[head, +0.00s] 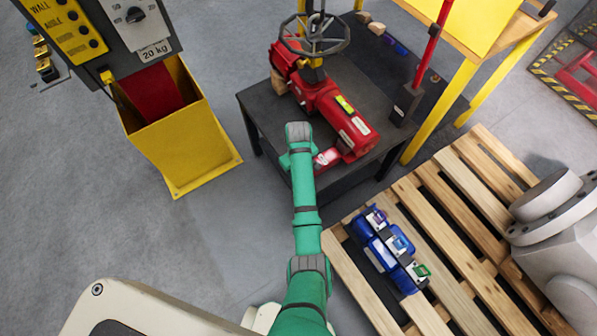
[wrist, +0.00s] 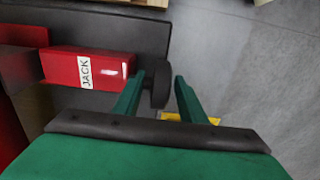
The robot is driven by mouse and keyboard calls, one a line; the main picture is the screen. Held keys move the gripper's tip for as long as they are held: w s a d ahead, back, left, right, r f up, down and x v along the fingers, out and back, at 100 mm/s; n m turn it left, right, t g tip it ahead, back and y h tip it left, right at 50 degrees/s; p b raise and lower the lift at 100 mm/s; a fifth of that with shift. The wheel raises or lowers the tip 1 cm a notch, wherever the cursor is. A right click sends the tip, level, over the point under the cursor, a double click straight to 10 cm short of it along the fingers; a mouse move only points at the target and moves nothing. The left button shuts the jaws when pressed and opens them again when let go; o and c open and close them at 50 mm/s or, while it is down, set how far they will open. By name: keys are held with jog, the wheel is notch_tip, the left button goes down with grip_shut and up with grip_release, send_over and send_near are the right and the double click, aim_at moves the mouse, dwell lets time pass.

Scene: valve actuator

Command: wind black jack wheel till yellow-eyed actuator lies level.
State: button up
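The red actuator (head: 341,117) lies on a dark table, with a yellow-green level vial (head: 345,104) on top. The vial is too small to tell whether it reads level. The red jack (head: 328,157) is by the actuator's near end; in the wrist view its box (wrist: 88,68) bears the label JACK. The black jack wheel (wrist: 160,84) sits at the box's right end. My gripper (wrist: 157,92) is open, with one finger on each side of the wheel. A small gap shows at the right finger; contact at the left is unclear. My arm hides the wheel in the head view.
A grey handwheel (head: 314,36) stands on the actuator's far end. A yellow bin stand (head: 185,140) is left of the table (head: 250,108). A wooden pallet (head: 445,185) with blue padlocked parts (head: 388,248) lies at right. Grey floor is clear at left.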

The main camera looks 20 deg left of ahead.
grip_shut()
jog(key=shift+s, duration=0.1)
